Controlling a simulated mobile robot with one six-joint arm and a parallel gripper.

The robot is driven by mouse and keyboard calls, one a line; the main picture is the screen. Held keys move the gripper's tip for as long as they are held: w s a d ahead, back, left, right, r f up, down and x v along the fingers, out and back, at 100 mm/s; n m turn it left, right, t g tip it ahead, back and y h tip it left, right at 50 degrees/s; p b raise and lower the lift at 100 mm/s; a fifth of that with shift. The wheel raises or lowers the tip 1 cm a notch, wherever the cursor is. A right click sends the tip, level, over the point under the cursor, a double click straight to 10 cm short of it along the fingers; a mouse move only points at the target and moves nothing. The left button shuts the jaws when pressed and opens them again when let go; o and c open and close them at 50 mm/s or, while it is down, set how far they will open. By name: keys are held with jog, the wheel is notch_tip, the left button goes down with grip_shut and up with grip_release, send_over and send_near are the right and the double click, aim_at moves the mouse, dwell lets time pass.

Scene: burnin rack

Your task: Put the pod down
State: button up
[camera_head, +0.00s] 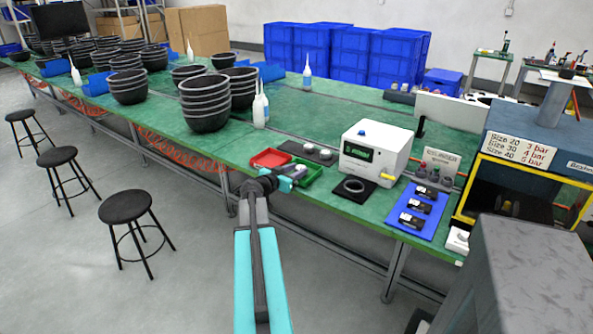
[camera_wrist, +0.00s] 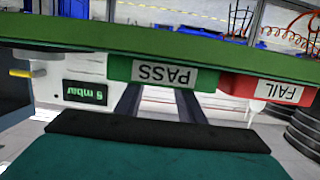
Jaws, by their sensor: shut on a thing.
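My gripper (camera_head: 293,177) is at the green tray (camera_head: 312,178), over its near left part in the head view. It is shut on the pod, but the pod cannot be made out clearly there. In the wrist view, which is upside down, two dark fingers (camera_wrist: 158,106) run toward the green tray's wall, which has a PASS label (camera_wrist: 162,75). That wall hides the fingertips and whatever is between them. The red tray (camera_head: 270,158) is beside the green one, and its FAIL label (camera_wrist: 280,91) shows in the wrist view.
A blue mat (camera_head: 436,206) holds three dark items. Stacked black bowls (camera_head: 205,103) stand behind left. Stools stand on the floor.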

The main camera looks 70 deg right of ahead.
jog(key=shift+f, duration=0.15)
jog(key=o, duration=1.1)
jog(key=shift+b+v, duration=1.2)
jog(key=shift+v, duration=4.85)
